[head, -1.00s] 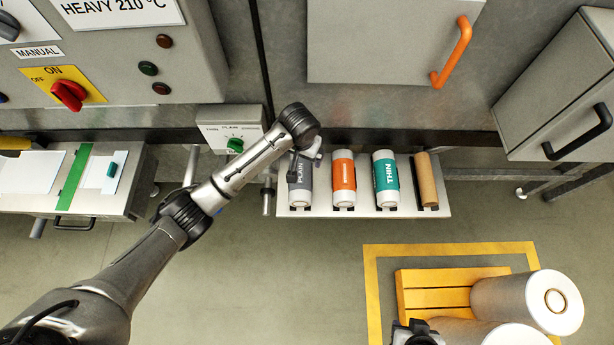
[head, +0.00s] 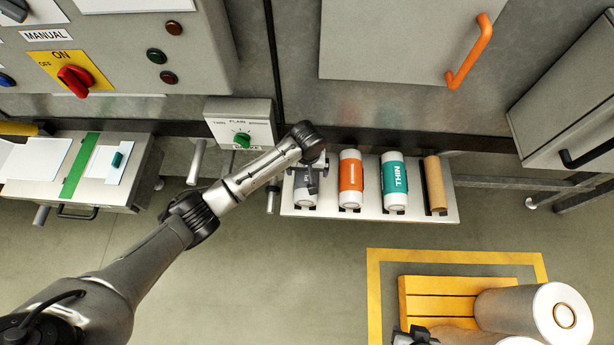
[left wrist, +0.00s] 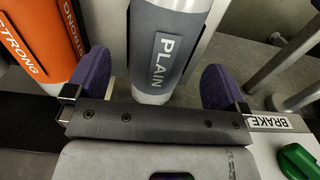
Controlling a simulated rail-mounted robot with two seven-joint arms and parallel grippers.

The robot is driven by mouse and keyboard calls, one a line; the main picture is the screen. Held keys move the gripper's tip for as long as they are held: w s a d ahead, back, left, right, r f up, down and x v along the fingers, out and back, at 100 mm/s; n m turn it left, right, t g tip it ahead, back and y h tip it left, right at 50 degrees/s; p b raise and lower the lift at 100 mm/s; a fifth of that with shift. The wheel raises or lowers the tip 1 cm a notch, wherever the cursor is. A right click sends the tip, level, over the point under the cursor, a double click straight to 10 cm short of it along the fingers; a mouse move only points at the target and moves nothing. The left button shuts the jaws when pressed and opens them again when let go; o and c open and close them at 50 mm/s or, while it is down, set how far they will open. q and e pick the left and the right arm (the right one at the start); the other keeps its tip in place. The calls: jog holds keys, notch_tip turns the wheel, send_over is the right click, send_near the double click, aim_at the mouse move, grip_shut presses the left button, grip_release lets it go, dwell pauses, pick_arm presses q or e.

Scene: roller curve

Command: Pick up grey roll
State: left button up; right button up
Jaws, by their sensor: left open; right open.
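The grey roll (head: 306,187), labelled PLAIN, lies at the left end of a metal shelf (head: 330,214), partly hidden by my left gripper (head: 312,180). In the left wrist view the grey roll (left wrist: 165,50) runs between the two purple-padded fingers of my left gripper (left wrist: 158,82). The fingers are spread, one on each side of the roll, with gaps to it. A small part of my right gripper (head: 412,337) shows at the bottom edge of the head view.
An orange roll (head: 350,178), a teal THIN roll (head: 394,180) and a brown core (head: 435,184) lie to the right on the shelf. A brake box with a green knob (head: 242,138) is at the left. Large white rolls (head: 535,315) lie on a yellow pallet (head: 430,300).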

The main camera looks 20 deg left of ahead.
aim_at(307, 173)
pick_arm(q)
jog(key=shift+s+f+b, duration=0.15)
jog(key=shift+f+b, duration=0.7)
jog(key=shift+f, duration=1.9)
jog(key=shift+c, duration=0.3)
jog(key=c, duration=1.1)
